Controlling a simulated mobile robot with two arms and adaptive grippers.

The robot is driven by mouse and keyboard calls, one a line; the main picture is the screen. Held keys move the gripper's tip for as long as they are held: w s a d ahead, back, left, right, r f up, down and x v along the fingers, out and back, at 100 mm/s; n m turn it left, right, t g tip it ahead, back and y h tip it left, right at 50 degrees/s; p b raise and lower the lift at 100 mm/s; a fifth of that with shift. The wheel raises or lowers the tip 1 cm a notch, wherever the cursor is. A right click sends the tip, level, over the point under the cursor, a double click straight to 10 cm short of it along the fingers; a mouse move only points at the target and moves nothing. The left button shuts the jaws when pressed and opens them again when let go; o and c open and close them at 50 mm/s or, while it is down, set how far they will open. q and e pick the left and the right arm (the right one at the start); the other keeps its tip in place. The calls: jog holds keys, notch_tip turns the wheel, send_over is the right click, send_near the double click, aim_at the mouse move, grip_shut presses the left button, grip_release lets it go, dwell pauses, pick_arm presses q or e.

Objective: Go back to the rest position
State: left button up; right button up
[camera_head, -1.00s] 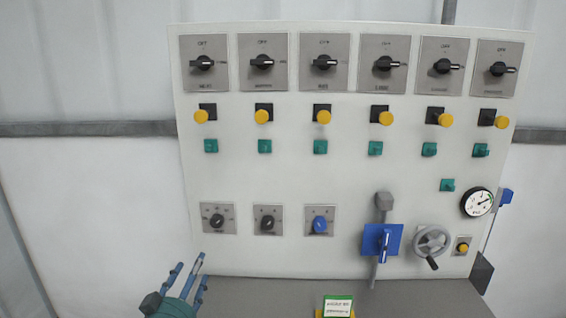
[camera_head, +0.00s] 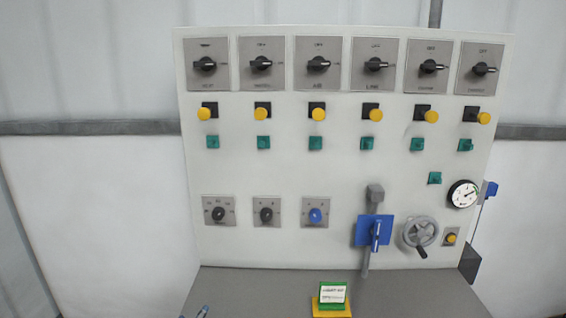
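Only a small blue fingertip of my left gripper (camera_head: 203,312) shows at the bottom edge, left of centre. The rest of this gripper is below the picture, so its opening is hidden. It is in front of the grey ledge and apart from the control panel (camera_head: 340,185). My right gripper is not in view.
The panel carries black rotary switches (camera_head: 205,64), yellow buttons (camera_head: 372,115), a blue lever (camera_head: 375,233), a handwheel (camera_head: 420,233) and a gauge (camera_head: 463,194).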

pick_arm(q)
jog(key=s+f+g, duration=0.3)
jog(key=s+f, duration=0.1)
jog(key=s, duration=0.6)
jog(key=s+f+g, duration=0.4)
jog(key=s, duration=0.6)
jog(key=s+f+g, duration=0.3)
jog(key=s+f, duration=0.1)
jog(key=s, duration=0.7)
jog(key=s+f+m+g, duration=0.1)
jog(key=s+f+g, duration=0.15)
jog(key=f, duration=2.55)
jog(key=s+a+f+y, duration=0.1)
jog(key=s+a+f, duration=0.1)
jog(key=s+f, duration=1.2)
jog(key=s, duration=0.3)
jog(key=shift+f, duration=0.3)
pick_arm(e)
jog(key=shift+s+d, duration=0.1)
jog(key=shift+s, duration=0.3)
